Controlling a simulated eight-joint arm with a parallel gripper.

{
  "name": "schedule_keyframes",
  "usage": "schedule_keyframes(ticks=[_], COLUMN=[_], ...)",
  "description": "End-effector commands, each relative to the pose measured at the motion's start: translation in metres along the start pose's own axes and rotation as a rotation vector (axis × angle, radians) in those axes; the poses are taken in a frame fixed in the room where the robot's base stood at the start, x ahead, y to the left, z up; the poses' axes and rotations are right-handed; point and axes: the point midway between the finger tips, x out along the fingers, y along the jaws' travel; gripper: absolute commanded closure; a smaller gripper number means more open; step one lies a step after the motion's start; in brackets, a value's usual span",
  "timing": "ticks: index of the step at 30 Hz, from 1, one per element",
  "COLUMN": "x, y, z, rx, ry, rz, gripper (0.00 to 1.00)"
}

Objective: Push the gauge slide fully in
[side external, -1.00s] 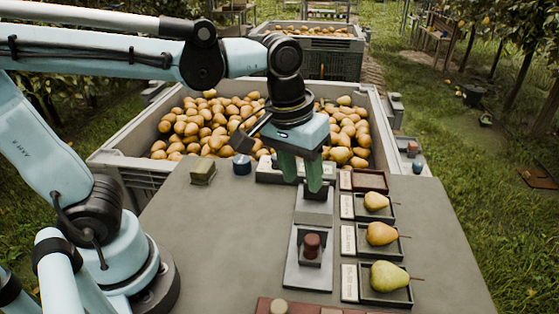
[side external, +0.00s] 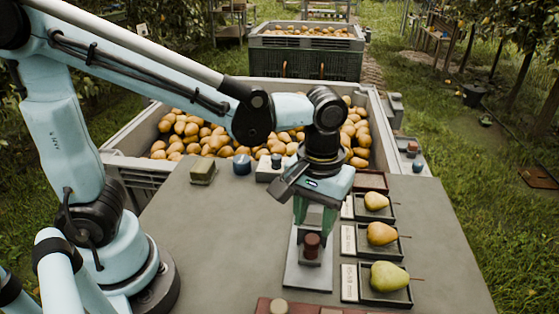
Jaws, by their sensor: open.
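The gauge (side external: 308,276) is a grey metal plate lying on the work table. Its slide carries a dark red-brown knob (side external: 312,246) on a small dark block, near the plate's front end. My gripper (side external: 314,228) points down over the gauge's far part, with its green fingers apart. The fingers are just behind the knob in the picture; I cannot tell whether they touch it. The gripper and its wrist hide the far end of the gauge.
Three trays with pears (side external: 384,277) stand in a row right of the gauge, with pale label strips beside them. A red-brown board (side external: 340,309) lies at the front edge. A crate (side external: 128,166) full of pears stands behind the table. The table's left part is clear.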

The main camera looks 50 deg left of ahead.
Motion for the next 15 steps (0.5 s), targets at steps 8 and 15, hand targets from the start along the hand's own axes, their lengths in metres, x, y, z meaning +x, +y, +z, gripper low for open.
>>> schedule_keyframes(ticks=[8, 15], x=[0.033, 0.045], y=[0.000, 0.000], z=[-0.001, 0.000], rx=[0.000, 0.000], ry=[0.000, 0.000], rz=[0.000, 0.000], gripper=[0.58, 0.58])
